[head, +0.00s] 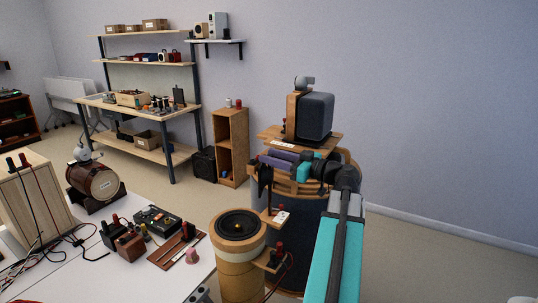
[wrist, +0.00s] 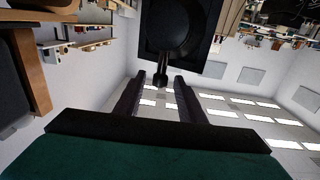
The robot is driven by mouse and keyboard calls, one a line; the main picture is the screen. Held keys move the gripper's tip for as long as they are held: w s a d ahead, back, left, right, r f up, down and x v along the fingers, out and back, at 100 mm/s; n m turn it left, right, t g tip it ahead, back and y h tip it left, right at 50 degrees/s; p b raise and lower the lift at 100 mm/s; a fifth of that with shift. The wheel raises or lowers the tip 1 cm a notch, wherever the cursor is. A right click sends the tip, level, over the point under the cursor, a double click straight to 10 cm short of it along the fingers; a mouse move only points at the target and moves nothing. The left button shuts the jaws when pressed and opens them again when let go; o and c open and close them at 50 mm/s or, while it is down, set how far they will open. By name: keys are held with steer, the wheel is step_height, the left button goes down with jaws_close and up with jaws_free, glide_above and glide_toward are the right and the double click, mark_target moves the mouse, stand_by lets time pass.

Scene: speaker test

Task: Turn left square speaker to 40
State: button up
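My gripper (wrist: 160,78) is open in the wrist view, its two dark fingers apart. A dark stub-like knob (wrist: 164,66) reaches between the fingertips, with gaps on both sides. It projects from a black square body with a round face (wrist: 178,32); I cannot tell which speaker this is. In the head view, my teal arm comes up from the bottom right, and its gripper end (head: 268,180) is by the large round drum-like stand (head: 290,220). A dark grey square speaker (head: 314,115) with a wooden side stands above on a wooden board. I cannot read any dial setting.
A round speaker on a wooden cylinder (head: 238,224) stands close to the gripper, with small brackets and red knobs beside it. The white table (head: 135,278) at left holds several small devices and cables. Shelves (head: 140,100) and a wooden cabinet (head: 232,146) stand behind.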

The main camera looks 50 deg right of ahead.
steer(key=shift+w+a, duration=0.1)
steer(key=shift+w, duration=0.4)
steer(key=shift+c, duration=0.4)
jaws_close()
steer(key=shift+f, duration=0.1)
steer(key=shift+w+f+n+y+b, duration=0.1)
steer(key=shift+n+y+b, duration=0.4)
steer(key=shift+b, duration=0.4)
steer(key=y+b, duration=0.1)
steer(key=b, duration=0.1)
steer(key=shift+n+g+y+b, duration=0.3)
steer(key=shift+n+y, duration=0.1)
steer(key=n+g+y+b, duration=0.1)
steer(key=y+b, duration=0.1)
steer(key=b, duration=0.1)
steer(key=shift+n+y, duration=0.3)
steer(key=shift+n, duration=0.1)
steer(key=shift+n+g+y+b, duration=0.3)
steer(key=shift+g+y+b, duration=0.1)
steer(key=shift+b, duration=0.15)
